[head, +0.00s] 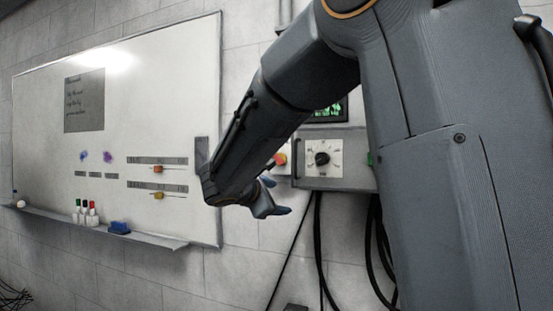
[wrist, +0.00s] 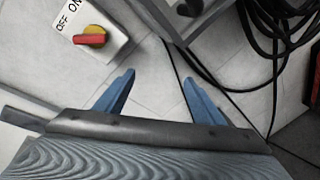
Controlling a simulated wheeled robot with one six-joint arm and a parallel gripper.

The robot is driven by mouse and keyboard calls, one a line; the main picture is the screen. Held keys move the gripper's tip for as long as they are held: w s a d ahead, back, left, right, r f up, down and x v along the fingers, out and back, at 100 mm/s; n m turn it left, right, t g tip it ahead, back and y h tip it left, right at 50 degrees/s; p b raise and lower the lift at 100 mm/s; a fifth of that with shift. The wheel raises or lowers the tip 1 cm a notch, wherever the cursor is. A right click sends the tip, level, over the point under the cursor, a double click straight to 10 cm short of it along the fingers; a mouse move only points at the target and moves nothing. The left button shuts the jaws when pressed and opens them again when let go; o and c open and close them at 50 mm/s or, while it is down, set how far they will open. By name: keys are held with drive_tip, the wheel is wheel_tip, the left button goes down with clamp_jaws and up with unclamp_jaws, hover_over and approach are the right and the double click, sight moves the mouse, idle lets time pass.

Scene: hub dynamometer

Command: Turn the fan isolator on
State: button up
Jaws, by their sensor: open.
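The fan isolator is a pale box (wrist: 112,42) with a red handle (wrist: 88,39) on a yellow round base, at the upper left of the wrist view. OFF and ON are printed beside it. The handle lies nearly level in that view, one end toward the OFF side. In the head view the red and yellow handle (head: 281,158) shows small beside my forearm, which hides part of the box. My gripper (wrist: 158,78) is open and empty, its blue fingers apart. The isolator is up and left of the fingertips there, not between them. In the head view my gripper (head: 276,197) is below the isolator.
A grey control box (head: 345,172) with a black dial (head: 321,158) is right of the isolator, under a green-lit screen (head: 328,110). Black cables (head: 322,255) hang below; coiled cables (wrist: 275,35) show at upper right of the wrist view. A whiteboard (head: 120,130) with a ledge is left.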

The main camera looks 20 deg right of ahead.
sight(277, 158)
drive_tip(key=w+a+r+n+t+h+p, duration=0.1)
drive_tip(key=w+r+t, duration=0.1)
drive_tip(key=r, duration=0.3)
drive_tip(key=w+a+r+n+t, duration=0.1)
drive_tip(key=w+r, duration=0.1)
drive_tip(key=r, duration=0.4)
drive_tip(key=p+x, duration=0.3)
drive_tip(key=x, duration=0.4)
drive_tip(key=shift+d, duration=0.35)
drive_tip(key=shift+c, duration=0.5)
drive_tip(key=c, duration=1)
